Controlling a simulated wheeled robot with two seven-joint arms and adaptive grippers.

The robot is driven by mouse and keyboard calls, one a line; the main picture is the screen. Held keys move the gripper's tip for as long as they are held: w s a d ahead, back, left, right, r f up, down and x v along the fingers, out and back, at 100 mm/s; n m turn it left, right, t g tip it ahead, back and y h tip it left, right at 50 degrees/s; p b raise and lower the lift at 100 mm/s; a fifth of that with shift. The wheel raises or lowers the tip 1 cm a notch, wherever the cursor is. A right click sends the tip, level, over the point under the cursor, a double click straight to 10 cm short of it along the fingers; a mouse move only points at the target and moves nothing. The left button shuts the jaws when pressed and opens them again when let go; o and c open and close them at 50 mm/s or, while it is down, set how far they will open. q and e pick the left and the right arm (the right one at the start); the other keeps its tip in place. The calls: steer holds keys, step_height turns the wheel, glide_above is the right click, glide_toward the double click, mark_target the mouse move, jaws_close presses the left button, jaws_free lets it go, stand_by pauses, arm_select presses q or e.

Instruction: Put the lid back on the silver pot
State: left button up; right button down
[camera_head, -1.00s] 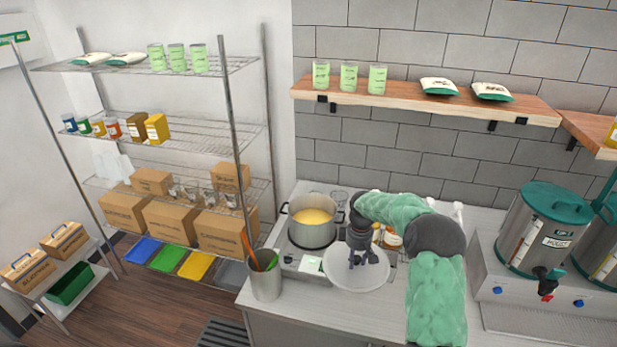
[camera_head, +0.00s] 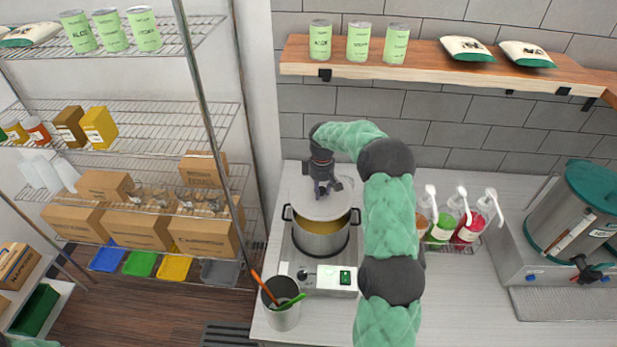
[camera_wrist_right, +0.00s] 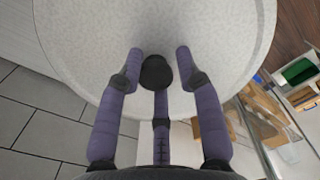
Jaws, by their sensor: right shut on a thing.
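The silver pot (camera_head: 321,238) stands on a burner in the head view, with yellow soup visible in its front half. The pale round lid (camera_head: 322,208) is held above the pot's far side, hiding the back of the opening; whether it touches the rim cannot be told. My right gripper (camera_head: 321,188) is shut on the lid's knob. In the right wrist view, the gripper's fingers (camera_wrist_right: 158,75) surround the dark knob (camera_wrist_right: 156,72) on the lid (camera_wrist_right: 215,35). My left gripper is out of view.
The burner's control panel (camera_head: 320,278) faces the front. A utensil canister (camera_head: 283,310) stands at the counter's front left. Pump bottles (camera_head: 440,226) stand right of my arm. A wire shelf (camera_head: 206,125) is at left, and a wooden wall shelf (camera_head: 425,66) is above.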

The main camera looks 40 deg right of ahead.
mark_target(322, 196)
steer(key=shift+s, duration=0.4)
steer(key=shift+s+d+f, duration=0.1)
steer(key=shift+d+f, duration=0.05)
steer(key=shift+f, duration=0.15)
steer(key=shift+w+f+b, duration=0.15)
steer(key=shift+f+b, duration=0.2)
steer(key=shift+f, duration=0.2)
steer(key=shift+w+f+b, duration=0.15)
steer(key=shift+f+b, duration=0.15)
steer(key=shift+f, duration=0.2)
step_height(322, 196, down, 2)
steer(key=shift+s+f+b, duration=0.1)
steer(key=shift+s+b, duration=0.05)
steer(key=shift+b, duration=0.45)
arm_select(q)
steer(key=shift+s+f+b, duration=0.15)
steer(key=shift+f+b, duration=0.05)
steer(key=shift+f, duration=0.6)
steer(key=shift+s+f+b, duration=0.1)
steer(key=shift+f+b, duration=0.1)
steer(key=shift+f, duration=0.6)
arm_select(e)
steer(key=shift+f, duration=0.65)
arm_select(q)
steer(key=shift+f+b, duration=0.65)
arm_select(e)
steer(key=shift+f, duration=0.15)
steer(key=c, duration=0.8)
jaws_free()
